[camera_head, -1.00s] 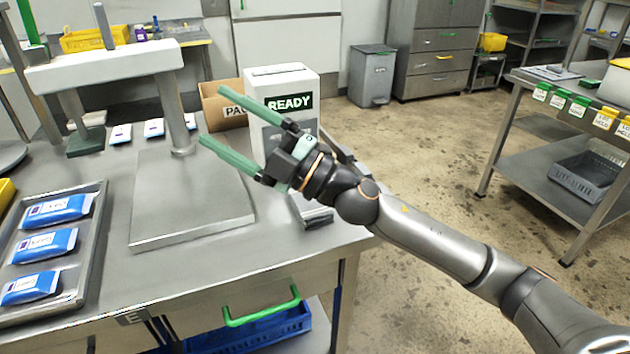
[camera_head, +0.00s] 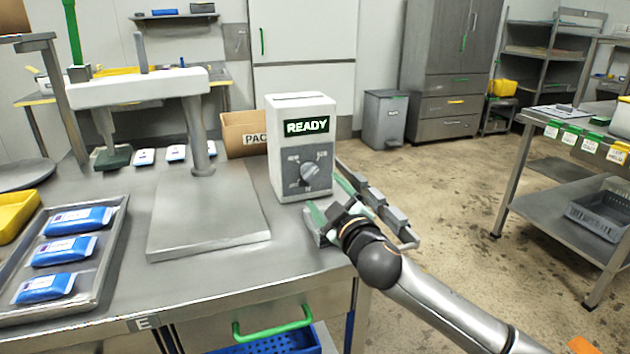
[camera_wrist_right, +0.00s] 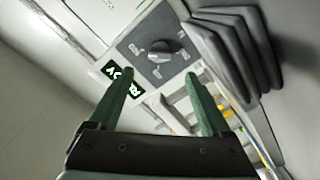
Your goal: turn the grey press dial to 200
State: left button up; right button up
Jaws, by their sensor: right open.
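The grey dial (camera_head: 308,172) sits on a dark panel on the front of a white box, the press controller (camera_head: 283,155). A lit sign reading READY (camera_head: 307,127) is above the dial. The dial also shows in the right wrist view (camera_wrist_right: 158,49), with small marks around it too blurred to read. My right gripper (camera_head: 330,197) is low in front of the box, right of and below the dial. In the right wrist view its green fingers (camera_wrist_right: 160,78) are apart and empty, with the dial beyond their tips. My left gripper is out of view.
A press (camera_head: 140,92) with a flat plate (camera_head: 207,215) stands left of the box. A tray (camera_head: 103,262) of blue packs is at far left. A cardboard box (camera_head: 240,140) is behind. A rack of grey bars (camera_head: 377,200) is close to my right gripper.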

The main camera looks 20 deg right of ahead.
aim_at(312, 175)
jog(key=w, duration=0.6)
jog(key=shift+w+a+b, duration=0.1)
jog(key=shift+w+b, duration=0.25)
jog(key=shift+w, duration=0.05)
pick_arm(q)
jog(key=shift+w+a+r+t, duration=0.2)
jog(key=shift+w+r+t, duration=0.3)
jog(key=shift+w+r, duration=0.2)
pick_arm(e)
jog(key=shift+w, duration=0.35)
grip_shut()
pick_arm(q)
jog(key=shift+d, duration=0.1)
